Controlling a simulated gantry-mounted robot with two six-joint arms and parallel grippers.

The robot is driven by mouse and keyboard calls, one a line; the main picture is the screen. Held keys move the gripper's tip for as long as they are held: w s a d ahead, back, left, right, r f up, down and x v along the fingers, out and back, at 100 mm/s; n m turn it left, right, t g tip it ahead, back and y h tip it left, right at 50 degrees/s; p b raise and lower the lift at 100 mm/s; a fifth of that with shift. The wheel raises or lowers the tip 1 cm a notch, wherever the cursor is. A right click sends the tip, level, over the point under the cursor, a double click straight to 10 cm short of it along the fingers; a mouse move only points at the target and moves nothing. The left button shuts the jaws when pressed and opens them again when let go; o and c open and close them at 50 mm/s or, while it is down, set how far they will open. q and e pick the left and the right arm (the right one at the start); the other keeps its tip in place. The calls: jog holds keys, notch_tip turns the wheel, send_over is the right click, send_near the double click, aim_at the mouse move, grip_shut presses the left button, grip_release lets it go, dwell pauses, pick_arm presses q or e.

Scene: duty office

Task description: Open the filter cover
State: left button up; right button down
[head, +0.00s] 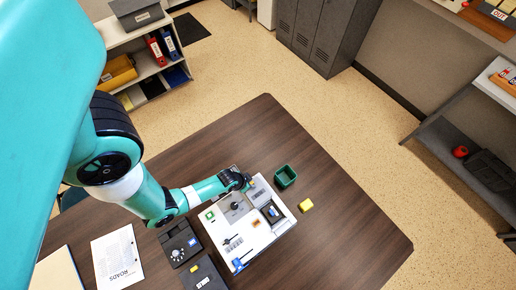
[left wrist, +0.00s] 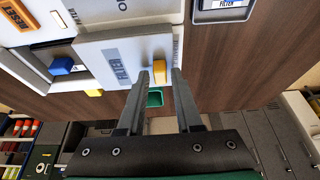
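A white device (head: 215,228) with several panels lies on the dark wooden table. Near its far edge is a light grey cover panel (head: 259,196), which I take to be the filter cover; it also shows in the left wrist view (left wrist: 110,58). It looks closed. My left gripper (head: 246,183) is at this edge. In the left wrist view its fingers (left wrist: 160,80) are open, one on each side of the tab; I cannot tell whether they touch it. My right gripper is not in view.
A green bin (head: 285,177) and a yellow block (head: 305,205) stand beside the device. Dark boxes (head: 180,243) and a paper sheet (head: 118,258) lie at the left. The table's right side is clear.

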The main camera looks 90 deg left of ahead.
pick_arm(q)
jog(key=shift+o, duration=0.8)
jog(key=p+v, duration=0.3)
jog(key=v, duration=0.8)
jog(key=shift+r+p, duration=0.3)
jog(key=shift+d, duration=0.15)
